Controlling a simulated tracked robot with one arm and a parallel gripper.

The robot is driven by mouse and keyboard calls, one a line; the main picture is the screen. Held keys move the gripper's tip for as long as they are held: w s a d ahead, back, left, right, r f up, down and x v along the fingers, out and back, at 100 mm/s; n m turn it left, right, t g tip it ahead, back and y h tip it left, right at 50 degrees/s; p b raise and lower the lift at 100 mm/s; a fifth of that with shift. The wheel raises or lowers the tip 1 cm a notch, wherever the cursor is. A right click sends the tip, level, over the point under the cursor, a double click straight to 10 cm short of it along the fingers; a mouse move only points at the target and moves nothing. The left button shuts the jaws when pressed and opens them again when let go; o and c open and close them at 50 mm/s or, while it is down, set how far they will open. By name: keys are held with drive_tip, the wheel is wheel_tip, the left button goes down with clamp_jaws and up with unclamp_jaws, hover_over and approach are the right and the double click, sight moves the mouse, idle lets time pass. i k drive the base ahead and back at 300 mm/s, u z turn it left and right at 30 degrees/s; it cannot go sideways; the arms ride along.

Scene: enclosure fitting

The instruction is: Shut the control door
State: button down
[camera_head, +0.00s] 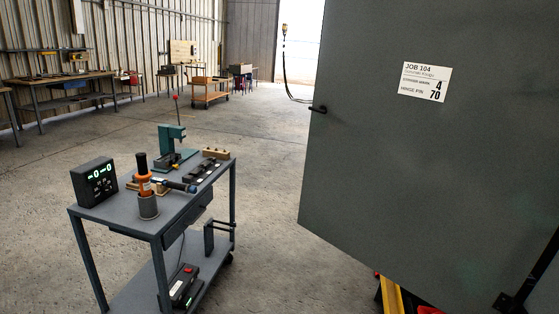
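A large dark grey door panel (400,170), which I take to be the control door, fills the right side of the view. It stands at an angle, with its free left edge over the open floor, so it looks open. A small black handle (317,109) sticks out at that left edge. A white label (425,82) reading "JOB 104" is on its face. A dark rod (538,268) meets the panel near the lower right corner. The enclosure opening and the hinges cannot be made out. My gripper is not visible in this view.
A grey tool cart (115,215) with a display box (95,181), a green press (172,145) and orange-handled tools stands left of the door. Yellow and red parts (390,297) show under the door. Workbenches (70,80) line the left wall. Floor between cart and door is clear.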

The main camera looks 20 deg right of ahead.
sight(432, 162)
drive_tip(key=u, duration=0.05)
drive_tip(key=i, duration=1.8)
drive_tip(key=z, duration=3.55)
drive_tip(key=i, duration=0.8)
drive_tip(key=u, duration=2.45)
